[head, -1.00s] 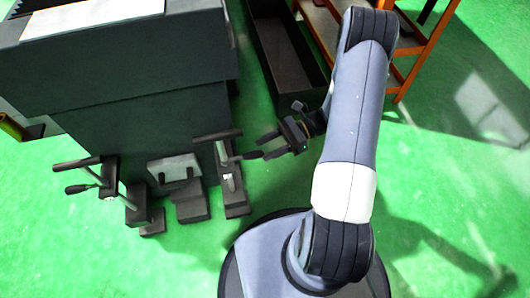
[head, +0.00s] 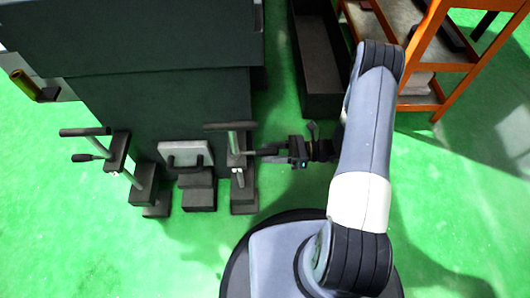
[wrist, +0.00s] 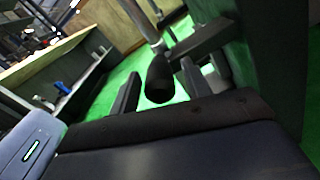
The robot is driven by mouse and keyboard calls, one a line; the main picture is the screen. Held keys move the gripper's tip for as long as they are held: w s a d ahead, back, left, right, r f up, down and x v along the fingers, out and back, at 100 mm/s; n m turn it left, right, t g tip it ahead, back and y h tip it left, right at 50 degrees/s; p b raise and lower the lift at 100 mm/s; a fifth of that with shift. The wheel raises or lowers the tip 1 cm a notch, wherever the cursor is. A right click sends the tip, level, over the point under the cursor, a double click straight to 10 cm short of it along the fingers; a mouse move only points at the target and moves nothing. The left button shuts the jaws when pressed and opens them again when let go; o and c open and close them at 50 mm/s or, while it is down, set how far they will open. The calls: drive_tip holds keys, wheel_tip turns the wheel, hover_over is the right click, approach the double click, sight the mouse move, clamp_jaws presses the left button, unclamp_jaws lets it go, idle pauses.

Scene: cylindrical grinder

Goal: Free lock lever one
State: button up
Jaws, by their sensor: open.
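A lock lever with a black cylindrical grip (head: 264,151) sticks out to the right from the right-hand dark post assembly (head: 242,192) on the machine front. In the wrist view the grip (wrist: 159,80) hangs on a grey rod between my two fingers, with room on either side. My gripper (head: 276,154) is open, its fingers pointing left at the lever; in the wrist view its fingertips (wrist: 160,86) lie on both sides of the grip. A similar lever (head: 88,157) stands on the left-hand post assembly. No numbers are readable on either.
A dark crossbar handle (head: 229,126) sits just above the near lever. A grey block with a handle (head: 186,156) stands between the assemblies. The dark machine body (head: 165,100) rises behind. An orange shelf (head: 440,65) and a dark trough (head: 320,70) stand at the upper right.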

sight(257, 153)
drive_tip(key=shift+a, duration=1.1)
drive_tip(key=shift+c, duration=0.5)
clamp_jaws()
